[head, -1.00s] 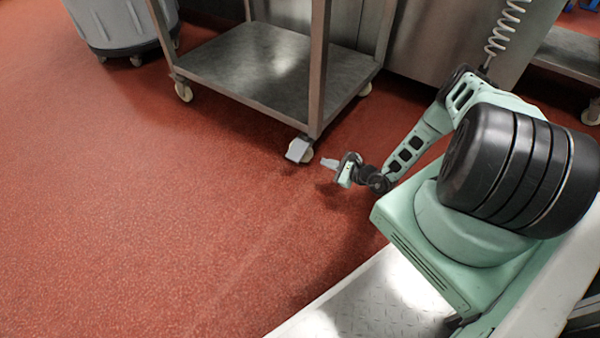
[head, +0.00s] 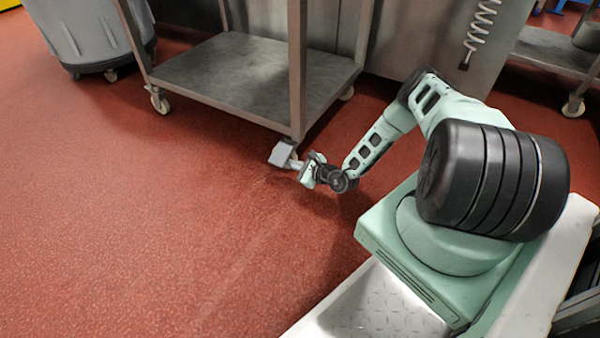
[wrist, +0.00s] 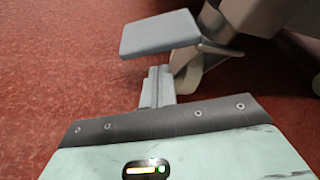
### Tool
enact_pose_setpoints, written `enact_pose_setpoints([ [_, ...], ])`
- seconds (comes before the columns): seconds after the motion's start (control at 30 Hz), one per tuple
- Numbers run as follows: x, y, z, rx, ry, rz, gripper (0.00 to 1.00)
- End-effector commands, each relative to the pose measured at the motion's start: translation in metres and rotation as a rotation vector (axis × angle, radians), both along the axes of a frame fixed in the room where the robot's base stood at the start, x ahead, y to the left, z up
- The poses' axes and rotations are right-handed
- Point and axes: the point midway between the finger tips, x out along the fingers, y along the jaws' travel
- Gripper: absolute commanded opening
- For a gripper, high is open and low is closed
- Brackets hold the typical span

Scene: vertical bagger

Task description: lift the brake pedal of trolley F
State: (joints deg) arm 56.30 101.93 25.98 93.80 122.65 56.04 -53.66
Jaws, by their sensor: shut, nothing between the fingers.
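The trolley (head: 245,75) is a steel frame on castors with a low shelf. Its brake pedal (head: 281,153) is a flat grey plate at the near castor, below the front corner post. In the wrist view the pedal (wrist: 160,33) sticks out to the left from the castor, with a thin lever joining it at the right. My gripper (head: 297,165) is shut and empty, with its fingertips at the pedal's right side in the head view. In the wrist view its fingers (wrist: 158,85) point at the pedal's underside, just below it. I cannot tell whether they touch it.
The castor wheel (wrist: 187,72) stands just behind and right of my fingers. A grey bin (head: 85,35) on wheels is at the upper left. A steel cabinet (head: 445,45) stands behind the trolley. The red floor to the left is clear.

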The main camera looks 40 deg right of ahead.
Motion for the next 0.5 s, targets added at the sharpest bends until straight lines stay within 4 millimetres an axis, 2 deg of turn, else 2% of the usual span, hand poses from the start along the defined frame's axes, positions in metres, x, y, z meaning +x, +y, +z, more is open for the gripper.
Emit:
enact_pose_setpoints([
  [0.2, -0.0016, 0.0047, 0.0113, 0.0, -0.001, 0.0, 0.0],
  [0.5, -0.0021, 0.005, 0.0127, -0.001, 0.0, 0.0, 0.0],
])
